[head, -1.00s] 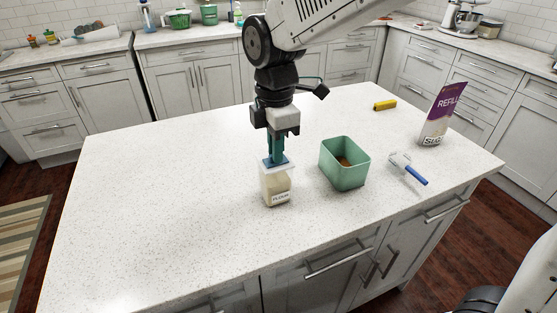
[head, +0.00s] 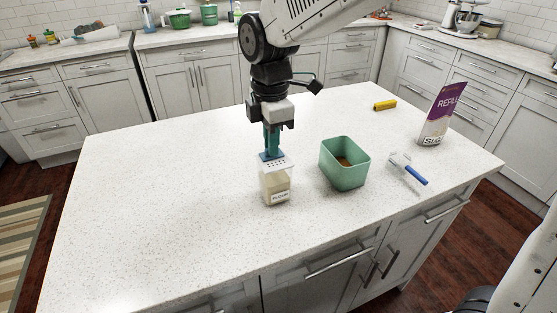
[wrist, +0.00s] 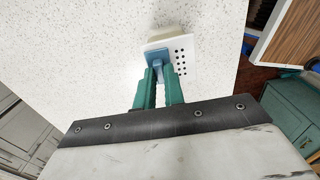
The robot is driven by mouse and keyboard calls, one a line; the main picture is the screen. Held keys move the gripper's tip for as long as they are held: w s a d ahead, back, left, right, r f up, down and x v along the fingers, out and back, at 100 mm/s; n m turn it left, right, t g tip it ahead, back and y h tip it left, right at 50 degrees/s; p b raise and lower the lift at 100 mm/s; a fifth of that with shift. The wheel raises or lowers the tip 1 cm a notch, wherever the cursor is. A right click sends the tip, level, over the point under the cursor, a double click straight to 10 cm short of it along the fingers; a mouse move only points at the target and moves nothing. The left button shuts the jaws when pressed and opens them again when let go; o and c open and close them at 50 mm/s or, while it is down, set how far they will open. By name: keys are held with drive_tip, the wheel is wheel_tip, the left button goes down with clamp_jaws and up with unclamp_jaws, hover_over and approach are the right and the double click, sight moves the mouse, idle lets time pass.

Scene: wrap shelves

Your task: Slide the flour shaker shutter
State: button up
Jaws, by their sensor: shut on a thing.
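The flour shaker (head: 276,187) stands upright on the island, a clear jar with pale flour and a label on its front. Its white top (head: 280,164) shows rows of dark holes, also seen in the wrist view (wrist: 181,58). The blue shutter (head: 268,156) lies at the far side of the top, and in the wrist view (wrist: 155,57) it sits left of the holes. My gripper (wrist: 158,80) has teal fingers shut on the shutter's raised tab. In the head view my gripper (head: 271,150) comes straight down from above.
A green open bin (head: 344,178) with brown contents stands right of the shaker. A blue-handled tool (head: 412,173), a yellow block (head: 385,105) and a purple-white refill pack (head: 440,118) lie or stand farther right. The island's left side (head: 160,190) is clear.

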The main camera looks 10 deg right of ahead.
sight(280, 162)
drive_tip(key=o, duration=0.4)
drive_tip(key=shift+o, duration=0.2)
drive_tip(key=shift+r, duration=3.55)
drive_tip(key=shift+m, duration=0.7)
drive_tip(key=s+f+m, duration=0.1)
drive_tip(key=s+d+f+m, duration=0.1)
drive_tip(key=m, duration=0.1)
drive_tip(key=shift+s+d+g, duration=0.15)
drive_tip(key=shift+d+g, duration=0.1)
drive_tip(key=shift+g, duration=0.05)
drive_tip(key=s+d+f+m+t, duration=0.1)
drive_tip(key=s+d+m+t, duration=0.1)
drive_tip(key=s+d+m, duration=1.5)
drive_tip(key=s+d, duration=0.3)
drive_tip(key=shift+s+d, duration=0.2)
